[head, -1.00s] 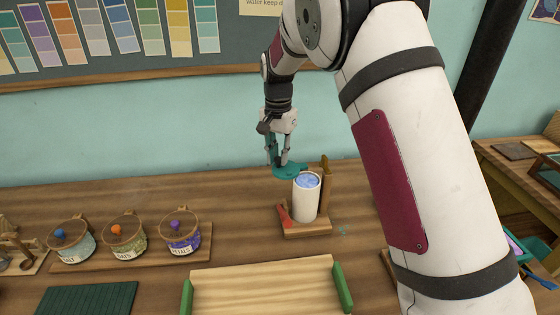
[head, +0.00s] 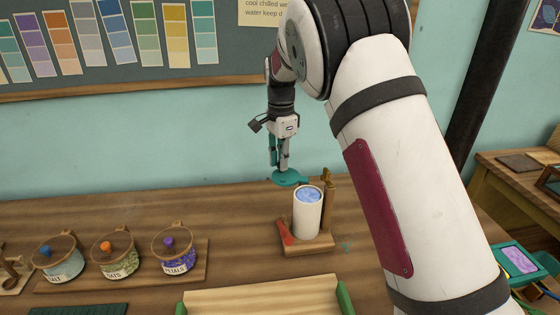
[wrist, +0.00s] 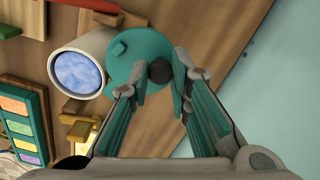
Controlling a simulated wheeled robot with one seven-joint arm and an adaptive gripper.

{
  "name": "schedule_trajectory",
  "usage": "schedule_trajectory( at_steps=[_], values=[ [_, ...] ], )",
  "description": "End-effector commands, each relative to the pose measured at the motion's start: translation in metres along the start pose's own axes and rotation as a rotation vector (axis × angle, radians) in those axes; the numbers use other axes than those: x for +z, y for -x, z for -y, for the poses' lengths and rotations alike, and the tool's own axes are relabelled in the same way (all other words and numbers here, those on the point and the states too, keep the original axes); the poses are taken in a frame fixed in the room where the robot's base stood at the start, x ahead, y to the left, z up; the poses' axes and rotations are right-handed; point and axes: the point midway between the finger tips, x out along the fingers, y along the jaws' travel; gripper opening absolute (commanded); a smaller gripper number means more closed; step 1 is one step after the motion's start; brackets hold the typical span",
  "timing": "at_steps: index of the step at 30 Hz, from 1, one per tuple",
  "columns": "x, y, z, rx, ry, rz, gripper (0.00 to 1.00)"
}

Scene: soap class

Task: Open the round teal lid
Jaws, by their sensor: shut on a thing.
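The round teal lid (head: 289,178) is off to the upper left of the white cylindrical container (head: 307,213) in the head view, level with its top. The container's open top shows a blue and white surface inside. My gripper (head: 279,168) is above the lid, its fingers pointing down. In the wrist view my gripper (wrist: 163,80) is shut on the dark round knob (wrist: 160,71) of the lid (wrist: 135,55). The lid partly overlaps the container's side there, and its far part is hidden by a finger.
The container stands on a wooden stand (head: 308,245) with a red piece (head: 285,231) and a wooden upright (head: 328,190). Several lidded jars (head: 118,256) sit on a board at left. A tray with green handles (head: 262,294) is in front.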

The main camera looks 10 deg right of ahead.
Motion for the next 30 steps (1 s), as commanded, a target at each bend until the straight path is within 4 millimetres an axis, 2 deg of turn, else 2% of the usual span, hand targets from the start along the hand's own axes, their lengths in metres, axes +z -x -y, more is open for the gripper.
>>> schedule_trajectory(
  at_steps=[11,12,15,25,30],
  values=[
    [0.001,0.001,0.001,-0.004,-0.003,0.000,0.00],
    [0.001,0.001,0.001,-0.004,-0.003,0.000,0.21],
    [0.000,0.001,0.001,-0.003,-0.003,0.000,0.39],
    [0.000,0.002,0.001,-0.002,-0.003,0.000,0.39],
    [0.000,0.020,0.001,-0.005,-0.003,0.000,0.39]
  ],
)
